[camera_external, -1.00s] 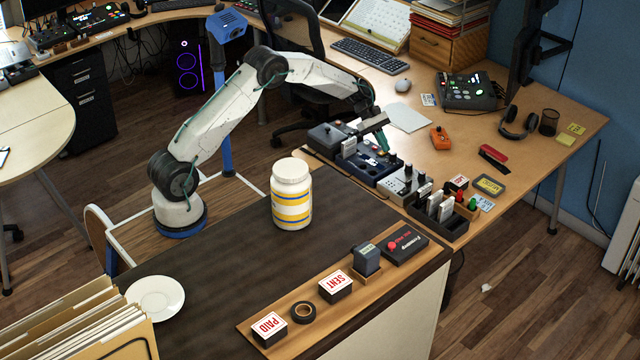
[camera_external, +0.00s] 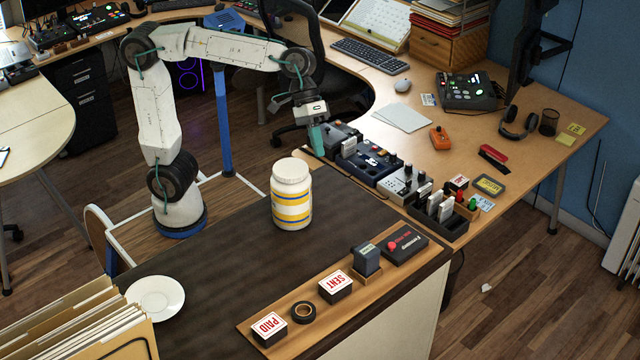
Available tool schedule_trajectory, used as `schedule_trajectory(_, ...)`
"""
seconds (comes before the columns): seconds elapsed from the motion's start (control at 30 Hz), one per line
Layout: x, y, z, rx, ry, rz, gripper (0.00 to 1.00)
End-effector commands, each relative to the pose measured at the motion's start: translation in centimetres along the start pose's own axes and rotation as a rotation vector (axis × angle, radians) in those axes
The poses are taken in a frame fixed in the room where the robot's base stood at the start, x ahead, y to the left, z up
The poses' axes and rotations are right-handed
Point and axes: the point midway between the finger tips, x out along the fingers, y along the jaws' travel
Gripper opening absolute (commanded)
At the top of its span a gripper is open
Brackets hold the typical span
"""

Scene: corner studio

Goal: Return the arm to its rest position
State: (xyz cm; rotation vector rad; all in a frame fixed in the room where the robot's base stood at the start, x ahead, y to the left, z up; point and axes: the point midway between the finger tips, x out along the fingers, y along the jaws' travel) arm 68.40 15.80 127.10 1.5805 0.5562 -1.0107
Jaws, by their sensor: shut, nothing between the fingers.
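My gripper (camera_external: 318,142) hangs at the end of my raised, bent arm, with its fingers pointing down. It is shut and holds nothing. It is near the far left end of the row of pedals, above or beside the dark counter's back edge. My arm's upper link stands nearly upright over its base, and the forearm runs level to the right. Whether the fingertips touch anything cannot be told.
A white jar with yellow and blue bands (camera_external: 291,195) stands on the dark counter (camera_external: 230,245), in front of my gripper. A white saucer (camera_external: 155,297) is at front left.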

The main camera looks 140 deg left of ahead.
Motion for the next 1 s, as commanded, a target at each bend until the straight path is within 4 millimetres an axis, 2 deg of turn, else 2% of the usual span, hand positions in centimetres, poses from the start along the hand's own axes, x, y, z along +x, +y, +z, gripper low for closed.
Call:
schedule_trajectory(0.03,-0.8,0.3,4.1,0.111,-0.007,-0.005,0.00)
schedule_trajectory(0.1,-1.2,-0.7,8.8,0.262,-0.021,-0.031,0.00)
schedule_trajectory(0.17,-1.0,-2.6,12.6,0.394,-0.044,-0.068,0.00)
schedule_trajectory(0.2,-0.7,-4.5,14.9,0.485,-0.063,-0.100,0.00)
schedule_trajectory(0.27,0.1,-7.8,18.0,0.621,-0.097,-0.156,0.00)
schedule_trajectory(0.3,0.6,-10.1,19.8,0.709,-0.121,-0.194,0.00)
schedule_trajectory(0.4,1.8,-15.8,23.1,0.911,-0.178,-0.280,0.00)
schedule_trajectory(0.5,2.7,-20.5,25.1,1.074,-0.224,-0.348,0.00)
schedule_trajectory(0.63,3.5,-24.2,26.1,1.202,-0.261,-0.401,0.00)
schedule_trajectory(0.77,3.7,-25.5,26.4,1.244,-0.275,-0.420,0.00)
schedule_trajectory(1.0,3.7,-25.4,26.4,1.241,-0.275,-0.420,0.00)
